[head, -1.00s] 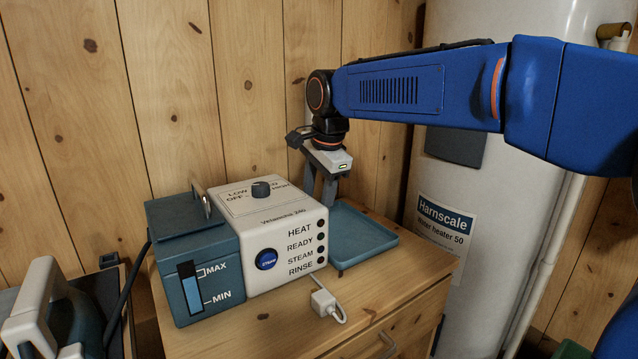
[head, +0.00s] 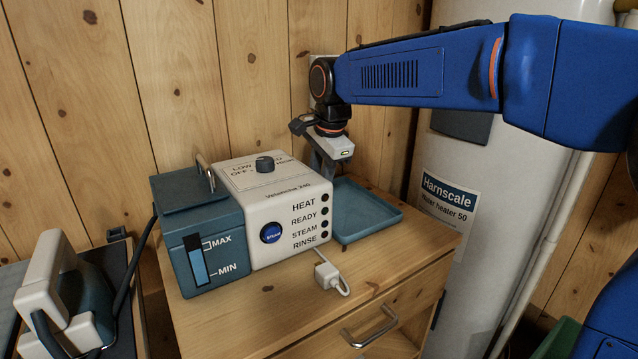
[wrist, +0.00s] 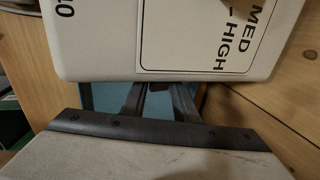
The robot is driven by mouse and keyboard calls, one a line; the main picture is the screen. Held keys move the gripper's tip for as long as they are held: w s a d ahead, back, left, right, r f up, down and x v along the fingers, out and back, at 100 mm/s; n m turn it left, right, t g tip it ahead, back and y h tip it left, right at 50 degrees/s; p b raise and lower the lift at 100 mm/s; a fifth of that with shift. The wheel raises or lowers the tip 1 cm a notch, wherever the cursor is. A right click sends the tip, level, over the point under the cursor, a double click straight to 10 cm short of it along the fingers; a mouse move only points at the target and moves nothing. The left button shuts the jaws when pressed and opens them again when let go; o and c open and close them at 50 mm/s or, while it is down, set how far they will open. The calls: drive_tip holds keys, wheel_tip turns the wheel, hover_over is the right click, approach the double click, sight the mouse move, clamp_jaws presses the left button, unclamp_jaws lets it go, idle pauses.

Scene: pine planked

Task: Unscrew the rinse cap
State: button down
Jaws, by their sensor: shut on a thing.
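The steam station (head: 290,209) is a white box with a dark knob (head: 265,163), a blue steam button (head: 270,233) and a teal water tank (head: 200,250) on its left. My gripper (head: 325,176) points down at its far right side, above the teal tray (head: 365,212). In the wrist view my gripper's fingers (wrist: 160,88) reach down beyond the white housing's edge and close on a small dark piece, mostly hidden, which appears to be the rinse cap. The housing hides the cap in the head view, so its thread and seat cannot be seen.
The station stands on a wooden cabinet (head: 400,270) against a plank wall. A plug with cord (head: 327,276) lies in front. An iron (head: 55,290) is at the left, and a water heater (head: 480,150) stands to the right. The cabinet top's front right is clear.

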drive_tip(key=shift+w+d, duration=0.1)
drive_tip(key=shift+w+d, duration=0.65)
drive_tip(key=shift+d, duration=0.35)
idle(0.3)
drive_tip(key=shift+w+d, duration=0.7)
drive_tip(key=shift+d, duration=0.35)
drive_tip(key=shift+w+d, duration=0.7)
drive_tip(key=shift+d, duration=0.3)
